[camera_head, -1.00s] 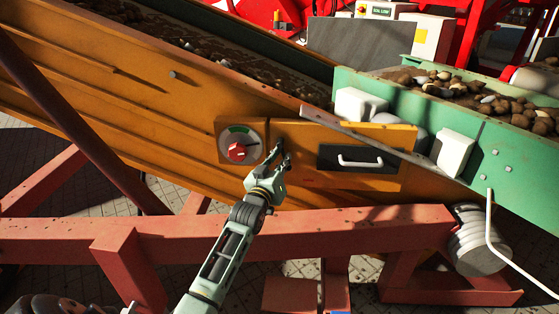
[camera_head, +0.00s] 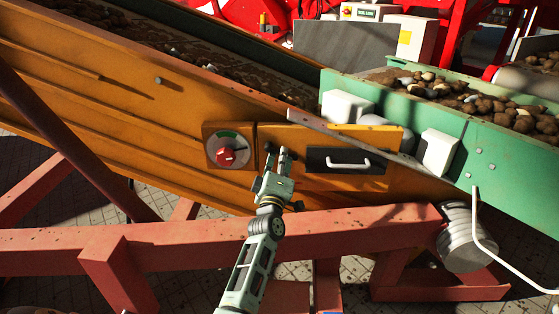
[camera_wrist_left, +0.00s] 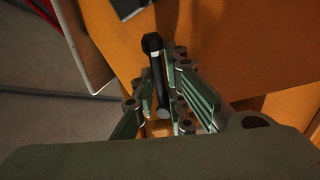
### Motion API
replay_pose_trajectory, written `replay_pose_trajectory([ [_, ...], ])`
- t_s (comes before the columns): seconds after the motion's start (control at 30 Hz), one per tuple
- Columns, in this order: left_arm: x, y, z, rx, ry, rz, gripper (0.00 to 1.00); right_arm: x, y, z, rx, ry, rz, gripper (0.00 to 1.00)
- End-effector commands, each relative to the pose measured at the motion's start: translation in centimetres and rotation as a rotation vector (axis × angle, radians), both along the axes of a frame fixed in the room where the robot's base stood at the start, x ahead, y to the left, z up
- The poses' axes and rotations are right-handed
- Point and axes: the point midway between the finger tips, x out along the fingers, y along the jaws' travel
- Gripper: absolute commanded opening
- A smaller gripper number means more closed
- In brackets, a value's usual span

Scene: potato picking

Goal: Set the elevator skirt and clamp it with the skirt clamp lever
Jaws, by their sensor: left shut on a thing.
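The skirt clamp lever appears as a black lever with a round knob (camera_head: 269,146), on the orange elevator side between a dial and a dark panel. In the left wrist view the black lever (camera_wrist_left: 152,45) runs between my fingers. My left gripper (camera_head: 277,156) is shut on it; the fingers hide its lower part. It also shows in the left wrist view (camera_wrist_left: 163,100). The dark panel with a white handle (camera_head: 345,160) is right of the gripper; a long grey strip (camera_head: 330,133) slopes above it. I cannot tell which part is the skirt. My right gripper is not in view.
A dial with a red knob (camera_head: 227,152) is close left of my gripper. A red frame beam (camera_head: 370,226) crosses below. A green conveyor (camera_head: 500,150) carrying potatoes meets the elevator at right, with white blocks (camera_head: 436,151) at its edge.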

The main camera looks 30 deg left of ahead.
Motion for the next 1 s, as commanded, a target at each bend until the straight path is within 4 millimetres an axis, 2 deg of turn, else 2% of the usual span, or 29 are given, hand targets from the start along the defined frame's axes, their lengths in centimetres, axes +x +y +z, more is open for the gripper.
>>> replay_pose_trajectory([
  [0.4,0.12,-0.28,0.60,-0.174,-0.084,0.000,0.00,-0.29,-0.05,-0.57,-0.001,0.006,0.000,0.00],
  [0.97,0.11,-0.26,0.65,-0.196,-0.096,0.001,0.00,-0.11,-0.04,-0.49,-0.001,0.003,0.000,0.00],
  [1.0,0.11,-0.26,0.64,-0.196,-0.096,0.001,0.14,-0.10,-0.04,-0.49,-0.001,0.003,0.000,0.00],
])
